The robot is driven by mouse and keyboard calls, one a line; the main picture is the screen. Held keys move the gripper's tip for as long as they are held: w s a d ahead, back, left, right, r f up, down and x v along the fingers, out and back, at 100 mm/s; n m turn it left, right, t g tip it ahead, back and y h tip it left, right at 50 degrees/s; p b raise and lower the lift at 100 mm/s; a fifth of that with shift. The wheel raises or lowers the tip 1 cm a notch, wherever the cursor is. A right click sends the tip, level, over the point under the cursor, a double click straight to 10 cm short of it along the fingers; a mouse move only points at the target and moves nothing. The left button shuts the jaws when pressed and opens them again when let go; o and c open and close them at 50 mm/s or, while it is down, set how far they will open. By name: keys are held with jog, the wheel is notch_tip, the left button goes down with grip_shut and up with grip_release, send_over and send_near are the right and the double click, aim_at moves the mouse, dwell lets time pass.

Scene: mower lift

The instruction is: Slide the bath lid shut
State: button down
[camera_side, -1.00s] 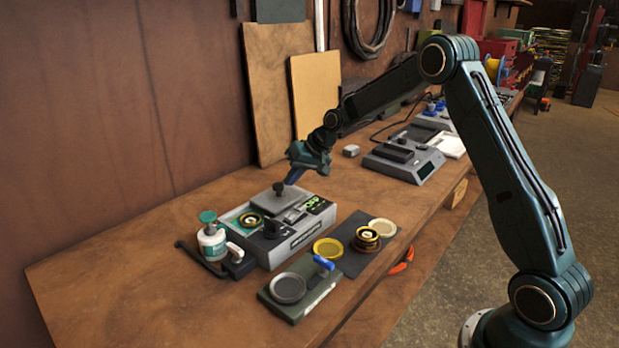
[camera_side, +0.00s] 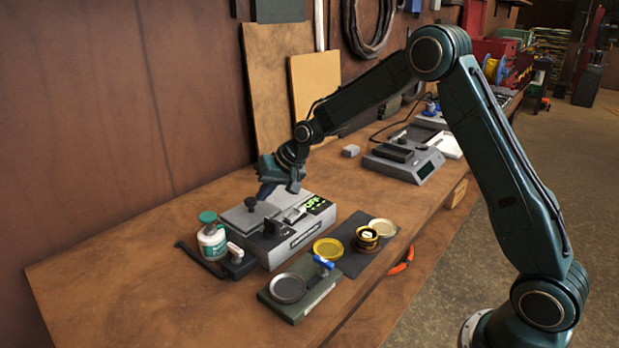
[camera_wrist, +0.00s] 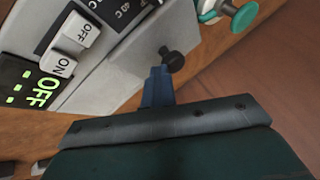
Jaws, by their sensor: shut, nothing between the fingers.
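The grey bath (camera_side: 285,245) stands on the bench. Its flat grey lid (camera_side: 237,217) lies over the left part of the top, and I see no opening or basin contents beside it. A dark knob (camera_side: 250,203) stands up from the lid; the knob also shows in the wrist view (camera_wrist: 174,61). My gripper (camera_side: 262,194) is just right of the knob with its blue fingers shut and empty. In the wrist view the fingertips (camera_wrist: 159,72) are right beside the knob; I cannot tell whether they touch.
The bath's display (camera_wrist: 43,90) reads OFF in green, near its ON and OFF switches. A white bottle with a green cap (camera_side: 211,238) stands left of the bath. A fixture with a round dish (camera_side: 288,288) and a dark mat (camera_side: 352,262) with round parts lie in front.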

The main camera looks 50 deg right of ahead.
jog(key=shift+a, duration=0.25)
jog(key=shift+s+d, duration=0.25)
jog(key=shift+d, duration=0.2)
jog(key=d, duration=0.1)
jog(key=s+d, duration=0.1)
jog(key=d, duration=0.1)
jog(key=shift+s+d+r, duration=0.1)
jog(key=shift+s+r, duration=0.05)
jog(key=shift+r, duration=0.15)
jog(key=v, duration=1)
